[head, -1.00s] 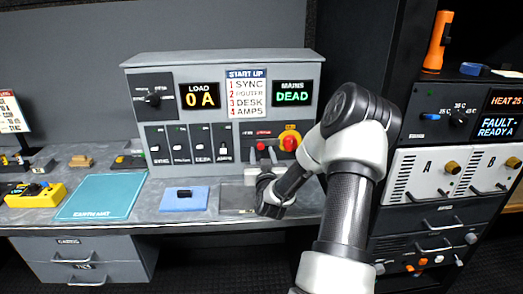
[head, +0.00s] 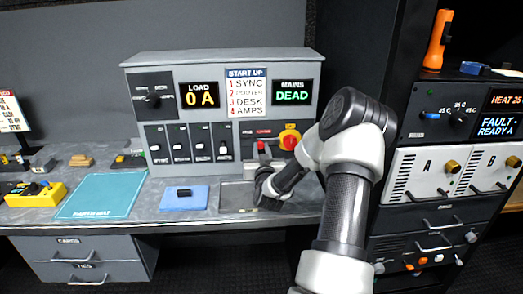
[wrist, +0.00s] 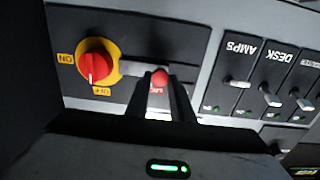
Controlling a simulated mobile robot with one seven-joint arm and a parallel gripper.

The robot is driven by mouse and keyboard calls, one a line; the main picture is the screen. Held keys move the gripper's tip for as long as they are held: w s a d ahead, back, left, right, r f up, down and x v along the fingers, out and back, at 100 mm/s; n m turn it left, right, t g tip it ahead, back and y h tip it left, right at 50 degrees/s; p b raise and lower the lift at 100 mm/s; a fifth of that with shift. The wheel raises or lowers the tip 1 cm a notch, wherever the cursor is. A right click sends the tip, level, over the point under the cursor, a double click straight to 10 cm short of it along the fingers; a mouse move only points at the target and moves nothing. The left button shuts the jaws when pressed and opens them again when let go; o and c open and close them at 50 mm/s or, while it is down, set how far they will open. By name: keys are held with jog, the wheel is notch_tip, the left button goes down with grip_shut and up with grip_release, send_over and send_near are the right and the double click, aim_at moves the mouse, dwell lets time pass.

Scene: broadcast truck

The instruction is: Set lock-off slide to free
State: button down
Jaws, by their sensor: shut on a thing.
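The lock-off slide has a red knob (wrist: 160,78) on a dark panel with a horizontal slot, beside the main rotary switch. My gripper (wrist: 168,98) is shut on this knob, with dark fingers on both sides of it in the wrist view. A small red label shows between the fingers; its text is unreadable. In the head view my gripper (head: 262,168) reaches the panel's lower right, and the slide is partly hidden. The red rotary switch (wrist: 95,66) on its yellow plate, also in the head view (head: 289,139), has its white mark towards OFF.
Breaker switches (head: 189,144) line the panel left of the slide. The display (head: 292,92) reads MAINS DEAD, and the load display (head: 200,95) reads 0 A. A blue pad (head: 184,199) and a teal mat (head: 100,196) lie on the bench. An equipment rack (head: 440,175) stands close on the right.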

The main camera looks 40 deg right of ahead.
jog(key=a, duration=0.1)
jog(key=w+a+b, duration=0.2)
jog(key=a, duration=0.1)
jog(key=shift+w+a, duration=0.1)
jog(key=shift+w, duration=0.15)
jog(key=c, duration=1.6)
grip_release()
jog(key=shift+o, duration=0.2)
jog(key=v, duration=1.7)
jog(key=shift+s+b, duration=0.2)
jog(key=shift+b, duration=0.1)
